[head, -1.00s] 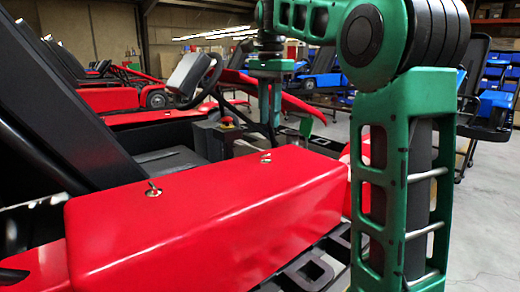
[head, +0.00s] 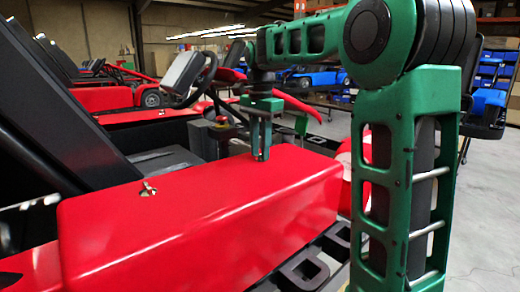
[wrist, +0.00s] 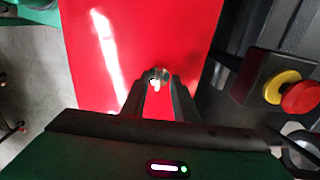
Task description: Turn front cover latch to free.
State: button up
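The red cover (head: 200,215) lies along the side of the kart, with two small metal latches on its top. The near latch (head: 148,188) shows plainly in the head view. The far latch is hidden behind my fingers there, but the wrist view shows it (wrist: 158,76) as a round metal fitting with a pale raised bar. My gripper (head: 261,157) points down over the cover's far end. In the wrist view my gripper (wrist: 160,80) has a narrow gap between its fingertips, with the latch at that gap. I cannot tell whether the fingers touch it.
A box with a red button (wrist: 300,97) and a yellow part (wrist: 283,85) is to the right of the cover in the wrist view. The steering wheel (head: 208,75) and black seat (head: 65,110) are beside the cover. Open floor (head: 490,200) lies right.

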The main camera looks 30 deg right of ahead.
grip_shut()
jog(key=shift+d+r, duration=0.1)
jog(key=shift+d, duration=0.05)
jog(key=shift+n, duration=1.4)
jog(key=n, duration=0.4)
jog(key=shift+w+a+n, duration=0.1)
jog(key=shift+a+n, duration=0.1)
jog(key=shift+n, duration=0.1)
jog(key=n, duration=1)
jog(key=shift+n, duration=0.4)
